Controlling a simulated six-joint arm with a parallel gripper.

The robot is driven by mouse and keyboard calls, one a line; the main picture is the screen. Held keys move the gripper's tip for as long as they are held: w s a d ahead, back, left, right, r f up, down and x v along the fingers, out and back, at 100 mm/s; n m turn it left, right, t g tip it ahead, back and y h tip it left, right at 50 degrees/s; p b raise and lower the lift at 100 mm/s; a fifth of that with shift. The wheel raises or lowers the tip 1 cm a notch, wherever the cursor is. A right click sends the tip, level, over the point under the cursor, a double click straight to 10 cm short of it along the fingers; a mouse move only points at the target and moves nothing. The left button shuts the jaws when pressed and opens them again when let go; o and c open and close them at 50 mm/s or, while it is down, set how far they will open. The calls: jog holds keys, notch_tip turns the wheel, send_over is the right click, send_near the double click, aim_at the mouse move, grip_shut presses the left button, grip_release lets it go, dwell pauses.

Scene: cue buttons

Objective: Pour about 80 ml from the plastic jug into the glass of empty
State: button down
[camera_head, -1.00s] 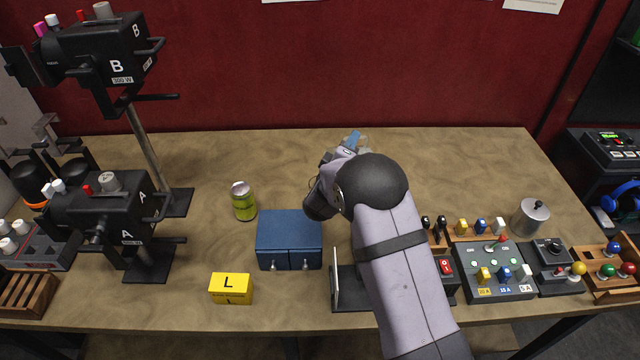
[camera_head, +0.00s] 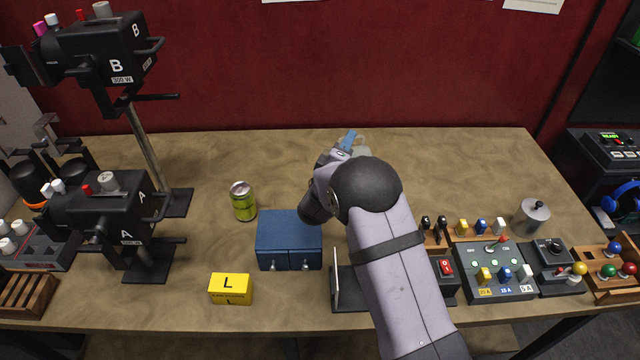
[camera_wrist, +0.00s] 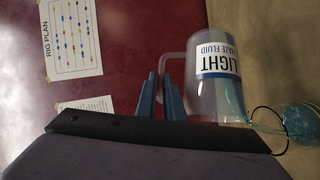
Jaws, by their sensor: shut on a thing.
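The clear plastic jug (camera_wrist: 207,80) has a white and blue label reading "LIGHT HAZE FLUID". It lies tilted across the wrist view, with bluish liquid along its lower right side. My gripper (camera_wrist: 168,90) has blue fingers and is shut on the jug's handle. A teal-tinted clear glass (camera_wrist: 302,122) shows at the right edge of the wrist view, close to the jug's lower end. A pale bluish streak lies between them; I cannot tell whether it is a stream. In the head view my gripper (camera_head: 347,142) and the jug are mostly hidden behind my arm, and the glass cannot be made out.
A blue box (camera_head: 289,238), a green can (camera_head: 243,201) and a yellow L block (camera_head: 230,289) stand left of my arm. A switch panel (camera_head: 495,270) and a metal pot (camera_head: 530,217) are at the right. Lamps A and B stand far left. The back of the table is clear.

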aim_at(366, 147)
jog(key=d, duration=0.1)
jog(key=w+d+m+g+p, duration=0.1)
jog(key=shift+d+f, duration=0.1)
jog(key=shift+d, duration=0.2)
jog(key=shift+w+d+f+m+g+y+p, duration=0.25)
jog(key=shift+d+f+m+g+y+p, duration=0.2)
jog(key=shift+d+f+p, duration=0.15)
jog(key=shift+w+d+f+m+g+y+p, duration=0.25)
jog(key=shift+d+f+m+g+y+p, duration=0.1)
jog(key=shift+d+f+m+p, duration=0.15)
jog(key=shift+f, duration=0.4)
jog(key=shift+a+f, duration=0.1)
jog(key=shift+w+d+f+m+g+y, duration=0.15)
jog(key=shift+d+f+m+g+y, duration=0.15)
jog(key=shift+f, duration=0.1)
jog(key=shift+f, duration=0.1)
